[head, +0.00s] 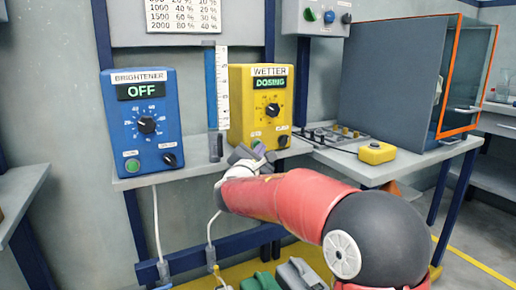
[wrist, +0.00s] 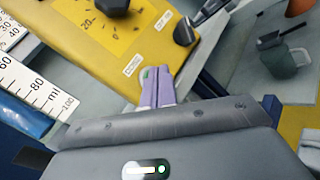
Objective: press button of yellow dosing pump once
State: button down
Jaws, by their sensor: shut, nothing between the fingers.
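The yellow dosing pump (head: 240,110), labelled WETTER, stands on the grey shelf, and its display (head: 269,82) reads DOSING. It fills the upper left of the wrist view (wrist: 85,42), with its black knob at the top. My gripper (head: 259,147) is at the lower front of this pump, fingers shut and empty. In the wrist view its purple fingertips (wrist: 157,75) reach the pump's lower front. A green button (wrist: 145,72) shows partly beside the fingertips, mostly hidden by them. I cannot tell whether they touch it.
A blue pump (head: 117,118), labelled BRIGHTENER and reading OFF, stands to the left. A measuring cylinder scale (head: 222,90) stands between the pumps. A yellow box with a button (head: 377,151) and a grey cabinet (head: 393,75) are to the right.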

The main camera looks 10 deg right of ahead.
jog(key=shift+s+d, duration=0.15)
jog(key=shift+s, duration=0.3)
jog(key=shift+s+d+b, duration=0.25)
jog(key=shift+s+b, duration=0.35)
jog(key=shift+s, duration=0.2)
jog(key=shift+s+d+b, duration=0.3)
jog(key=shift+s+b, duration=0.25)
jog(key=shift+s, duration=0.25)
jog(key=shift+s+d+b, duration=0.25)
jog(key=shift+s+b, duration=0.35)
jog(key=shift+s, duration=0.2)
